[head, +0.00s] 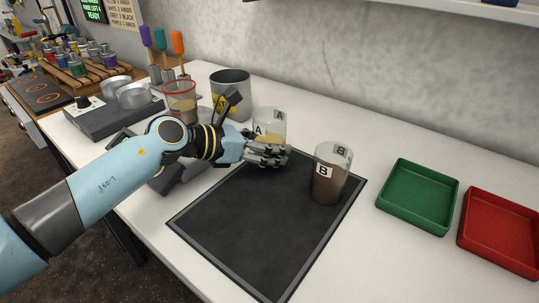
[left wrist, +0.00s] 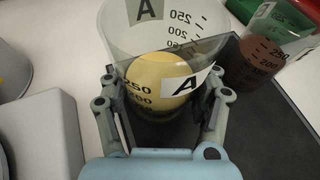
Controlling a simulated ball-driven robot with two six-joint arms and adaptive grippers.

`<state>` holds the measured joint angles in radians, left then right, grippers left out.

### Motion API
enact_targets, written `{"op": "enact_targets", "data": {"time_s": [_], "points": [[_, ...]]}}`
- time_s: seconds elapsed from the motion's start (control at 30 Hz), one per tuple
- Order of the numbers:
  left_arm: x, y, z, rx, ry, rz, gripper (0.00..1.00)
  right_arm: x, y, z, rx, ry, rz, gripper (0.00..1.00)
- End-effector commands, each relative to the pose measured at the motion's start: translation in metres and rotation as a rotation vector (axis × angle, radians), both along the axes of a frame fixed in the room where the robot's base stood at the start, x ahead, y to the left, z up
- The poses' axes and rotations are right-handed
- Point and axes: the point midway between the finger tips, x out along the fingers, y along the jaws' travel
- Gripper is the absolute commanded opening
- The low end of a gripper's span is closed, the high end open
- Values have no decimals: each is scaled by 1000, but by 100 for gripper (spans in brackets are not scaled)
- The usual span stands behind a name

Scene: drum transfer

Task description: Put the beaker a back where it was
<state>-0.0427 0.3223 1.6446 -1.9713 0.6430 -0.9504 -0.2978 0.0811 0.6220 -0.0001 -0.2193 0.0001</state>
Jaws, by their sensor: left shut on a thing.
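Beaker A (head: 269,122) is clear, labelled A, with pale yellow contents. It stands at the back left edge of the dark mat (head: 255,235) in the head view; whether it touches the surface I cannot tell. My left gripper (head: 270,152) is shut on it. In the left wrist view, beaker A (left wrist: 165,40) sits between the two fingers of my left gripper (left wrist: 160,110), upper rim away from the palm. Beaker B (head: 331,175), with brown contents, stands upright on the mat to the right of beaker A; it also shows in the left wrist view (left wrist: 262,55). My right gripper is not in view.
A green tray (head: 418,194) and a red tray (head: 500,231) lie right of the mat. A grey pot (head: 231,88) stands behind my left wrist, and a red-rimmed beaker (head: 180,97) is farther left. The mat's front part is clear.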

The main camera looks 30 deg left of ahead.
Motion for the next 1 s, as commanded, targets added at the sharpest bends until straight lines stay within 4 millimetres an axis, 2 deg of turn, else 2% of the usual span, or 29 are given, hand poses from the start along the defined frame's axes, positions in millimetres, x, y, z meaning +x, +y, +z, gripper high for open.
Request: {"op": "enact_targets", "data": {"time_s": [0.03,0.13,0.57,0.6,0.77,1.0], "points": [[0,0,-10,-3,2,2,20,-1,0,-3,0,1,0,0],[0,0,-21,-2,0,2,20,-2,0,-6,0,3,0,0],[0,0,-27,0,-1,1,20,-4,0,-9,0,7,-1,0],[0,0,-27,0,0,0,67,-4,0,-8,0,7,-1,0],[0,0,-26,0,0,0,88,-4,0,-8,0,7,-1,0],[0,0,-26,-1,-1,0,88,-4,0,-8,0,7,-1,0]]}}
